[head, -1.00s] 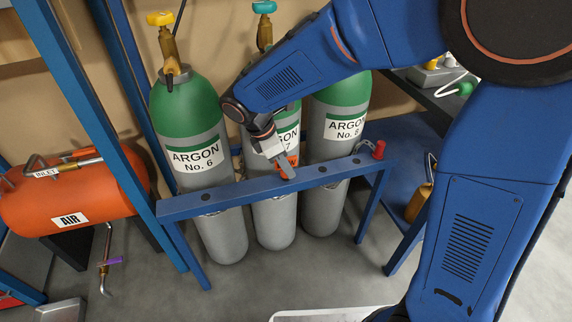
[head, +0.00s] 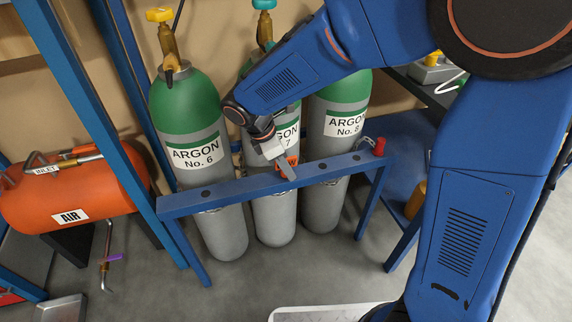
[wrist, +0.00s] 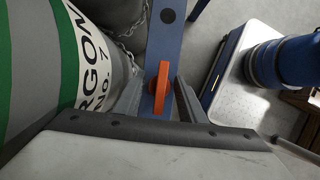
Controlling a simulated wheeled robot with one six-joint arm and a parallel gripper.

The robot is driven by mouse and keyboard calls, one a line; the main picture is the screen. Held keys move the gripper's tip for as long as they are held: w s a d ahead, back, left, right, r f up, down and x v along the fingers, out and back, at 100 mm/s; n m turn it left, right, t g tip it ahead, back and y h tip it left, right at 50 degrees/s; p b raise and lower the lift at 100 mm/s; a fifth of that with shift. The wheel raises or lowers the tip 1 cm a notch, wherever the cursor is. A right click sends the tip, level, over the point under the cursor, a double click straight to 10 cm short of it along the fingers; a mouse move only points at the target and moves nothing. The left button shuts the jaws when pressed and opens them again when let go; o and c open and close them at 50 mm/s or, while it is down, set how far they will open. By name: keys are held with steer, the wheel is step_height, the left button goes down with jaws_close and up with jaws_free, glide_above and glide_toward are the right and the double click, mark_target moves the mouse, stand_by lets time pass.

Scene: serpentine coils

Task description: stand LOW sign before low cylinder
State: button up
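A small orange sign (wrist: 160,88) shows edge-on between the fingers of my gripper (wrist: 159,100) in the wrist view. My gripper is open, with a gap on each side of the sign. In the head view the sign (head: 292,161) is partly hidden by my gripper (head: 287,172), above the blue rail (head: 232,188) in front of the middle cylinder, ARGON No. 7 (head: 273,215). Its lettering cannot be read. ARGON No. 6 (head: 195,154) stands to the left and ARGON No. 8 (head: 345,123) to the right. Which cylinder is low cannot be told.
A red object (head: 379,147) stands at the rail's right end. Chains (wrist: 124,27) run beside the cylinder in the wrist view. An orange AIR tank (head: 70,190) lies at left. My forearm crosses above the cylinders. The floor before the rail is mostly clear.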

steer(key=shift+o, duration=0.6)
steer(key=shift+r, duration=0.1)
steer(key=v, duration=1.6)
steer(key=s+d+r+m+y, duration=0.25)
steer(key=d+m, duration=0.25)
steer(key=d, duration=0.6)
steer(key=s+d+r+m+y, duration=0.1)
steer(key=s+d+m, duration=0.35)
steer(key=d, duration=0.55)
steer(key=s+d+f+m+t, duration=0.3)
steer(key=s+d+f+m, duration=0.3)
steer(key=s+d+m, duration=0.5)
steer(key=shift+s+d+m+t+y, duration=0.35)
steer(key=shift+s+d+y, duration=0.1)
steer(key=shift+s+d, duration=0.1)
